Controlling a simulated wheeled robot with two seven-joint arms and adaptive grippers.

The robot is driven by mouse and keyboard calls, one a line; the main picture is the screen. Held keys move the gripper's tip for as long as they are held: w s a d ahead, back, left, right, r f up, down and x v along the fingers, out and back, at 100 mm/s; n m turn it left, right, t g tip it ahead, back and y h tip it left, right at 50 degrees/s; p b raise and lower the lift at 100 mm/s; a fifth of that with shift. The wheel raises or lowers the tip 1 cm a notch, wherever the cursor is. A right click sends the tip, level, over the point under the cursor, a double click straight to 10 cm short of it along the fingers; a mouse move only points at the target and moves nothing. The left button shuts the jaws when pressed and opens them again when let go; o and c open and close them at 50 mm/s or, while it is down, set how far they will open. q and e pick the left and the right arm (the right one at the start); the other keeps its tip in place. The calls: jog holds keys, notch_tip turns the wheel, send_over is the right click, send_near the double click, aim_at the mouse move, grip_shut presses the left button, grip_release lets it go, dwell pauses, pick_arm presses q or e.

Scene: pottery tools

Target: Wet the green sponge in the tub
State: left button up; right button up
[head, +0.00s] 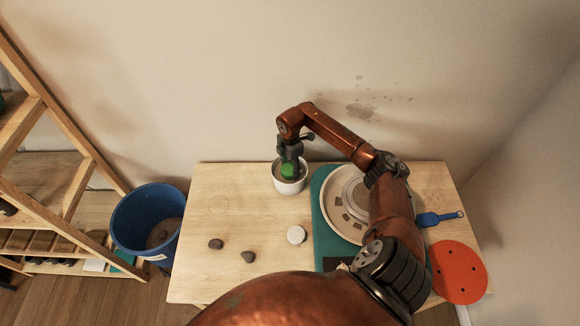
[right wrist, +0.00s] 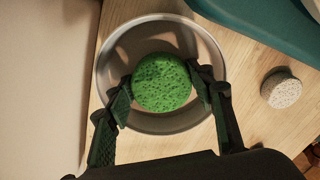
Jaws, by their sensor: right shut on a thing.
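The green sponge (head: 289,170) is round and porous. My right gripper (head: 290,160) is shut on it, and the right wrist view shows one finger on each side of the sponge (right wrist: 162,82). The gripper points down over the white tub (head: 290,187), a small round container at the back of the wooden table. In the right wrist view the sponge lies within the tub's rim (right wrist: 104,62). The sponge hides much of the tub's inside, so I cannot tell whether it touches water. My left gripper is not in view.
A pottery wheel with a cream basin (head: 330,212) on a teal base (head: 318,230) stands right of the tub. A pale round sponge (head: 296,235) and two dark stones (head: 248,257) lie in front. A blue bucket (head: 135,235) stands left of the table. An orange disc (head: 458,272) lies at right.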

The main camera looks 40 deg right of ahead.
aim_at(290, 168)
jog(key=shift+f+b, duration=0.5)
jog(key=shift+f, duration=0.8)
jog(key=shift+r, duration=0.15)
dwell(0.5)
jog(key=shift+r+p, duration=4.05)
jog(key=shift+r, duration=1.35)
